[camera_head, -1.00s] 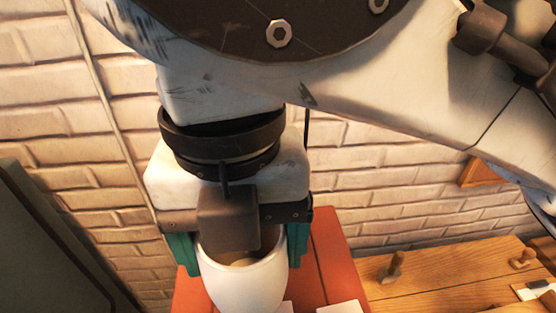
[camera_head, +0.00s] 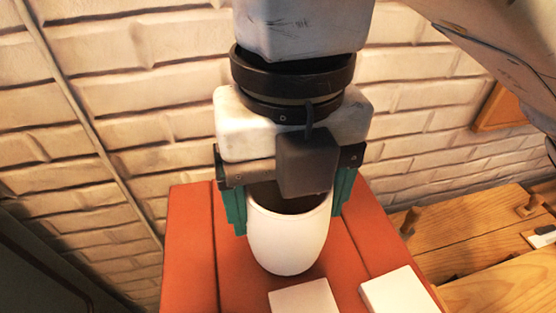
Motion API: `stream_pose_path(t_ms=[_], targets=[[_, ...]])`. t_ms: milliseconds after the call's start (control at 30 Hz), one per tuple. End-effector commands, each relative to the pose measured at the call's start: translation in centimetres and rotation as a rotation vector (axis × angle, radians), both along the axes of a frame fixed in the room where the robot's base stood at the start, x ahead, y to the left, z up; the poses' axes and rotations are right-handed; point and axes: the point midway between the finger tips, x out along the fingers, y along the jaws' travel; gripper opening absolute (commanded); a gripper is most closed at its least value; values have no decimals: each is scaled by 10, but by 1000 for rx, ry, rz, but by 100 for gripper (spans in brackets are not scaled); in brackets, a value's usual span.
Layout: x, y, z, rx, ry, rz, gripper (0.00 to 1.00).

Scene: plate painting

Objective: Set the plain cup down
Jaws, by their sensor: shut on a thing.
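The plain white cup (camera_head: 288,243) is upright between the teal fingers of my gripper (camera_head: 290,212), in the middle of the head view. The fingers press on its left and right sides. Its opening faces up, and part of its rim is hidden behind the dark block on my gripper. The cup shows over the red-orange surface (camera_head: 190,245); I cannot tell whether its base touches that surface.
Two white square pieces, one (camera_head: 304,298) just in front of the cup and one (camera_head: 398,291) to the right, lie on the red-orange surface. A wooden table with pegs (camera_head: 410,222) stands at the right. A brick wall (camera_head: 110,110) rises behind. The surface left of the cup is clear.

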Motion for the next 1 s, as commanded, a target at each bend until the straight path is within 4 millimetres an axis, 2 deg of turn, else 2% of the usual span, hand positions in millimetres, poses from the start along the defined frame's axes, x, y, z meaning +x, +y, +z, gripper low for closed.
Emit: stream_pose_path(t_ms=[33, 67, 500, 533, 700, 1000], targets=[[1, -3, -10, 2, -2, -1, 42], [1, -4, -11, 2, -2, -1, 42], [1, -5, -14, 1, -1, 0, 42], [1, -5, -14, 0, 0, 0, 84], [1, -5, -13, 0, -1, 0, 100], [1, -5, -10, 1, -2, 0, 100]])
